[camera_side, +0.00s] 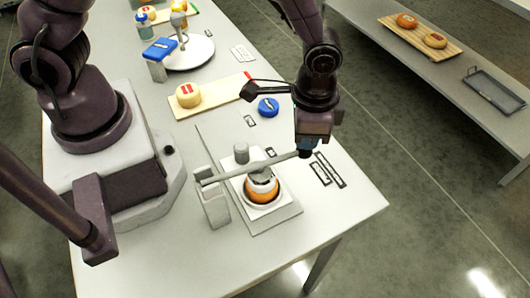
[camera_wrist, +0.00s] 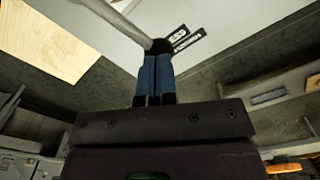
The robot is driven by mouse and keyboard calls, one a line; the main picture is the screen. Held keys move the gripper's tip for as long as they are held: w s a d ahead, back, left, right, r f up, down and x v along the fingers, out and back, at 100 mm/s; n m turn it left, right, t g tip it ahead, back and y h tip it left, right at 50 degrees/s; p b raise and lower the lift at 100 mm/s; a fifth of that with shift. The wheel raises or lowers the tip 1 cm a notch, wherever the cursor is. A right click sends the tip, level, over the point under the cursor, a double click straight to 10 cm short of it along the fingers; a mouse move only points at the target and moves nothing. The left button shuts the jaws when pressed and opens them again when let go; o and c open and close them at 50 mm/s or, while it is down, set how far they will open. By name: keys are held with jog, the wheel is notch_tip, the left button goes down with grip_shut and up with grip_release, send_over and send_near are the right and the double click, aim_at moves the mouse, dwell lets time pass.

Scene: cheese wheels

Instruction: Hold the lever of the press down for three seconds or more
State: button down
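The press stands on a grey base plate (camera_side: 277,216) near the table's front right. Its grey lever (camera_side: 231,173) runs from an upright post (camera_side: 215,208) at the left, over the press, to a dark end at the right, rising slightly. An orange cheese wheel (camera_side: 262,191) with a white top sits under the lever. My gripper (camera_side: 303,153) is at the lever's free end. In the wrist view, its blue fingers (camera_wrist: 155,78) are together, with tips at the lever's dark end (camera_wrist: 160,46). They appear to touch it from above; the exact contact is hidden.
Behind the press are a blue round piece (camera_side: 268,107) and a yellow cheese (camera_side: 188,95) on a board (camera_side: 217,93). A white plate (camera_side: 190,54) lies farther back. A separate side table (camera_side: 450,72) stands at the right. Flat labels (camera_side: 327,170) lie right of the press.

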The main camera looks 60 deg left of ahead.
notch_tip(320, 180, up, 10)
jog(key=shift+f, duration=0.2)
dwell(1.4)
jog(key=s+a+r+n+t, duration=0.5)
jog(key=s+a+r+n, duration=0.1)
jog(key=s+a+r, duration=0.6)
jog(key=a+r, duration=0.2)
jog(key=a, duration=0.2)
jog(key=shift+s+r+t, duration=0.15)
jog(key=shift+r+t, duration=0.15)
